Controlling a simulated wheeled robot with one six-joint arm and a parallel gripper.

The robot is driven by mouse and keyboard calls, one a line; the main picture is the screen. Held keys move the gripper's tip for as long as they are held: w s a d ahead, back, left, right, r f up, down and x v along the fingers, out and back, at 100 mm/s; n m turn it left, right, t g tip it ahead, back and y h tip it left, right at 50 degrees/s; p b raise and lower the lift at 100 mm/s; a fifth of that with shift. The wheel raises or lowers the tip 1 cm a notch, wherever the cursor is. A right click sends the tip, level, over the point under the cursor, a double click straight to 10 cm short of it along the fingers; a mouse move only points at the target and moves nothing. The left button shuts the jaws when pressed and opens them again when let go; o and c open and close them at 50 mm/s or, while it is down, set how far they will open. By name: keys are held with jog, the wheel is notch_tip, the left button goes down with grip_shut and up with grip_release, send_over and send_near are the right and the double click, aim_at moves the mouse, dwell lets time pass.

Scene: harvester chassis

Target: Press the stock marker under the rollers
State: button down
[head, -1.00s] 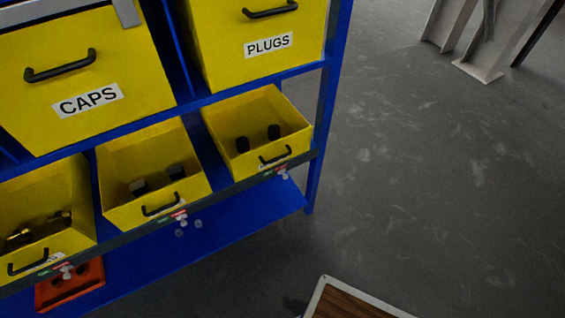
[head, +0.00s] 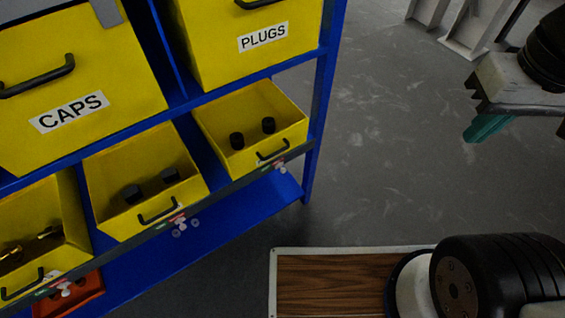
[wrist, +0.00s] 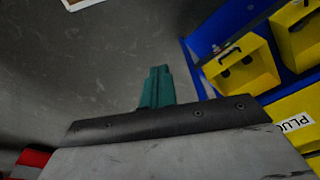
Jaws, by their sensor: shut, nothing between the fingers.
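Three open yellow bins sit on the blue rack's lower shelf. The right bin (head: 219,117) and middle bin (head: 110,175) each hold two black cylinders; the left bin (head: 74,220) holds brass-coloured parts. No label names the rollers. Small red, green and white stock markers sit on the shelf edge under the right bin (head: 280,168), middle bin (head: 178,221) and left bin (head: 64,290). My gripper (head: 478,133) has teal fingers, shut and empty, over open floor well right of the rack. In the wrist view the fingers (wrist: 157,88) point toward bare floor.
Large yellow CAPS (head: 110,120) and PLUGS (head: 215,62) bins fill the shelf above. A red-orange tray (head: 88,300) is at the lower left. A wood-topped surface (head: 320,285) is at the bottom. Grey metal legs (head: 460,35) stand at the back right. The floor between is clear.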

jog(key=w+a+f+n+g+y, duration=0.2)
jog(key=w+a+f+n+y, duration=0.15)
jog(key=w+a+f, duration=0.5)
jog(key=w+a+f+n+g+y, duration=0.25)
jog(key=w+f+y, duration=0.3)
jog(key=w, duration=0.65)
jog(key=w+f+t+y, duration=0.1)
jog(key=w+f, duration=0.3)
jog(key=f, duration=1)
jog(key=w+a+f+t+y, duration=0.1)
jog(key=w+f+t+y, duration=0.1)
jog(key=f, duration=1.3)
jog(key=shift+w+a+t, duration=0.3)
jog(key=shift+w+t, duration=0.45)
jog(key=shift+w, duration=0.45)
